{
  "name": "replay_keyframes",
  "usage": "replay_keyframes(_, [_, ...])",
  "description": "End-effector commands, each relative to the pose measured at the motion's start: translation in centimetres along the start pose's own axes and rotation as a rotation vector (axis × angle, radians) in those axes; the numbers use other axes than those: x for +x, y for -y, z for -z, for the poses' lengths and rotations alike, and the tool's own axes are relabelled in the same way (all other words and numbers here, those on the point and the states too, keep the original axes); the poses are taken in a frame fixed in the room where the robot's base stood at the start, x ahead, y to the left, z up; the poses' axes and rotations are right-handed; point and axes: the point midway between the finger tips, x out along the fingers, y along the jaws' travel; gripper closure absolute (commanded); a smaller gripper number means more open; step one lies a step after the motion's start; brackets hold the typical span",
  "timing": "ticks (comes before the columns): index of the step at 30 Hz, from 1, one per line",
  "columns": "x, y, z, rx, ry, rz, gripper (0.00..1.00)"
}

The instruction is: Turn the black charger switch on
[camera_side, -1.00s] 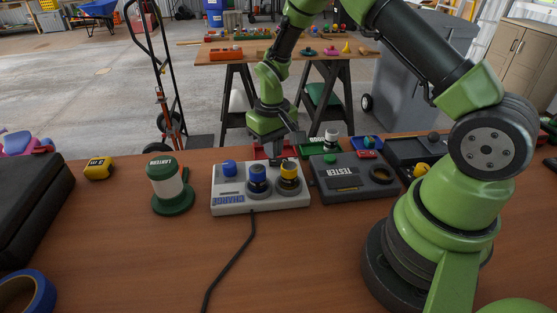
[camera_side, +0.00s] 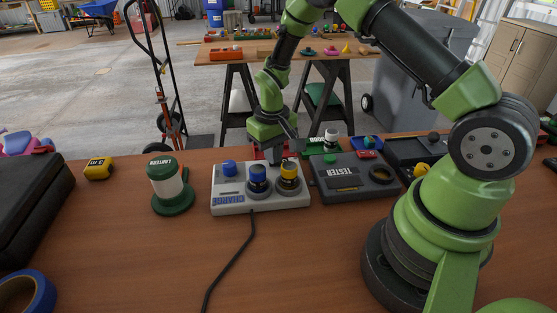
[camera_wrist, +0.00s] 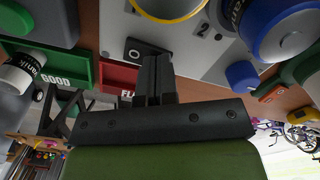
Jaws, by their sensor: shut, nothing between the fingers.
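The light grey charger (camera_side: 232,205) sits on the wooden bench with its label facing the side camera. A blue battery (camera_side: 257,178) and a yellow-banded battery (camera_side: 289,173) stand in its round sockets. A blue knob or cap (camera_side: 229,168) is at its left. In the wrist view the black switch (camera_wrist: 140,50) lies on the charger's top (camera_wrist: 116,22) near its edge. My gripper (camera_side: 272,155) is shut and empty at the charger's far side. In the wrist view its fingertips (camera_wrist: 156,62) are close beside the switch; contact and the switch's position cannot be told.
A dark tester box (camera_side: 340,192) stands right of the charger, a green lantern (camera_side: 170,190) left. A red tray (camera_wrist: 118,76) and a green tray marked GOOD (camera_wrist: 52,66) lie behind. A black cable (camera_side: 236,254) runs forward. The bench front is mostly clear.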

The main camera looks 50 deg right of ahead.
Motion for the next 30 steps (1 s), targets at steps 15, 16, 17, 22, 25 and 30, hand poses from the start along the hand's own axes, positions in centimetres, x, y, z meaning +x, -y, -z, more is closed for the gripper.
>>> replay_keyframes(15, [-1.5,0.0,0.0,-0.001,-0.001,0.0,1.0])
replay_keyframes(16, [-1.8,0.0,0.0,0.0,-0.001,0.0,1.0])
replay_keyframes(17, [-2.0,0.0,0.0,0.0,-0.002,0.0,1.0])
replay_keyframes(22, [-3.5,0.0,0.0,0.0,-0.002,0.0,1.0])
replay_keyframes(25, [-4.3,0.0,0.0,-0.001,-0.002,0.0,1.0])
replay_keyframes(30, [-5.7,0.0,0.0,0.0,-0.001,0.0,1.0])
